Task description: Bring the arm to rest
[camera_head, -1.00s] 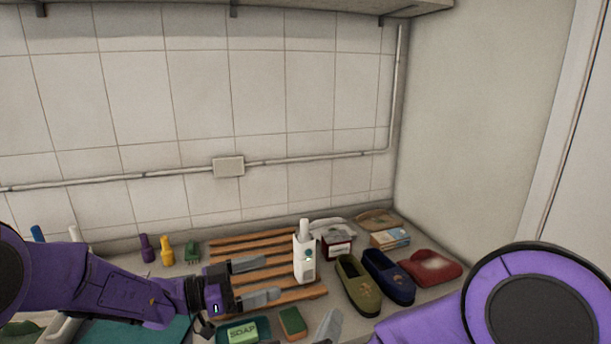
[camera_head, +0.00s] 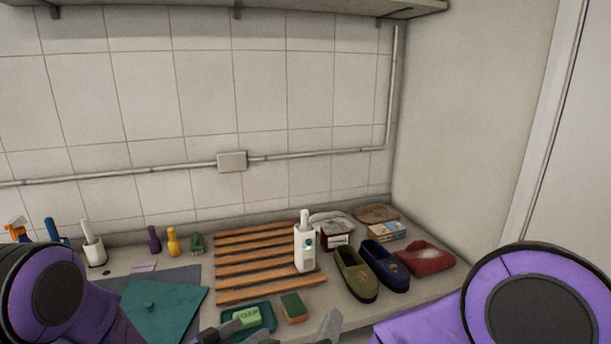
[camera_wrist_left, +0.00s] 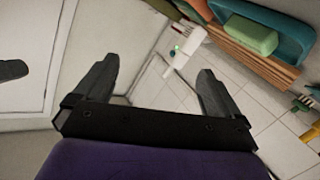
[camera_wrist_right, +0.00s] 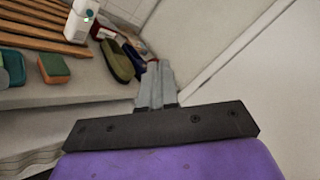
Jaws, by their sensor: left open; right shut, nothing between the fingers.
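In the left wrist view my left gripper (camera_wrist_left: 156,85) has its two grey fingers wide apart with nothing between them.
A white bottle (camera_head: 304,245) stands on the wooden slatted rack (camera_head: 235,270). Soap in a teal dish (camera_head: 262,322) and a sponge (camera_head: 293,307) lie at the front. Green and blue shoes (camera_head: 356,275) and a red item (camera_head: 425,257) lie right. A teal cloth (camera_head: 160,308) lies left.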

